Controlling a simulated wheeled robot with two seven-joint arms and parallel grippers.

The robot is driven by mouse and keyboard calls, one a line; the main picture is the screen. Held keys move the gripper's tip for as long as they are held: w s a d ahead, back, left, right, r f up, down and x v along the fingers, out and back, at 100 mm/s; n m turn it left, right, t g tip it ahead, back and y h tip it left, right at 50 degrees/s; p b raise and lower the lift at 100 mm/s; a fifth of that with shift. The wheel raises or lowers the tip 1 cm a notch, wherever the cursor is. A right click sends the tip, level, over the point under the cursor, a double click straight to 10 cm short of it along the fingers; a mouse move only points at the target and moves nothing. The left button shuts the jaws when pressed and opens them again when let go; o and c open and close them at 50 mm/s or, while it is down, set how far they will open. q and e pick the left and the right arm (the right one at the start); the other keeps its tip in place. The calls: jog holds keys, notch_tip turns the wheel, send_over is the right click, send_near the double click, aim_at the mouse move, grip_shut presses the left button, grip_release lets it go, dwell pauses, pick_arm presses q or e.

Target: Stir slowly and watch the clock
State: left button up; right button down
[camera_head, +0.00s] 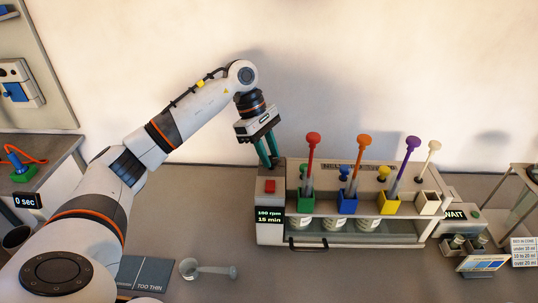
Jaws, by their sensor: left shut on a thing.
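My left gripper (270,158) points down at the back left end of a white stirring machine (262,238). Its fingers are close together; what they hold cannot be made out. A red button (270,186) and a display (270,215) reading "100 rpm 15 min" are on that end, in front of the fingertips. Green (305,201), blue (347,205), yellow (388,207) and pale (428,203) holders stand in a row, with coloured-top rods leaning above them. Labelled jars (334,223) sit below. A clock display (27,200) at left reads "0 sec". My right gripper is not in view.
A "WAIT" sign (454,214) and small vials (457,241) stand at right, near a text card (523,252). The table between scoop and machine is mostly clear.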

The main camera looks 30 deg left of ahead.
pick_arm(q)
jog(key=n+t+b, duration=0.1)
jog(key=n, duration=0.1)
jog(key=n+b, duration=0.1)
jog(key=n, duration=0.1)
jog(key=shift+s+f+n+t+y, duration=0.1)
jog(key=shift+s+n+t+y, duration=0.05)
jog(key=shift+n+t+y, duration=0.2)
jog(key=n+t, duration=0.1)
jog(key=n, duration=0.1)
jog(key=n+t+y+b, duration=0.1)
jog(key=n, duration=0.2)
jog(key=shift+s+d+b, duration=0.15)
jog(key=shift+b, duration=0.15)
jog(key=n, duration=0.2)
jog(key=n+y, duration=0.1)
jog(key=n+t+y+b, duration=0.1)
jog(key=n, duration=0.1)
jog(key=shift+s+d+n, duration=0.1)
jog(key=shift+d+n, duration=0.15)
jog(key=shift+n, duration=0.1)
jog(key=n+y, duration=0.1)
jog(key=n, duration=0.1)
jog(key=n+y+b, duration=0.1)
jog(key=n, duration=0.2)
jog(key=shift+d, duration=0.15)
jog(key=shift+n, duration=0.4)
jog(key=o, duration=1)
jog(key=shift+g, duration=0.25)
jog(key=shift+c, duration=0.2)
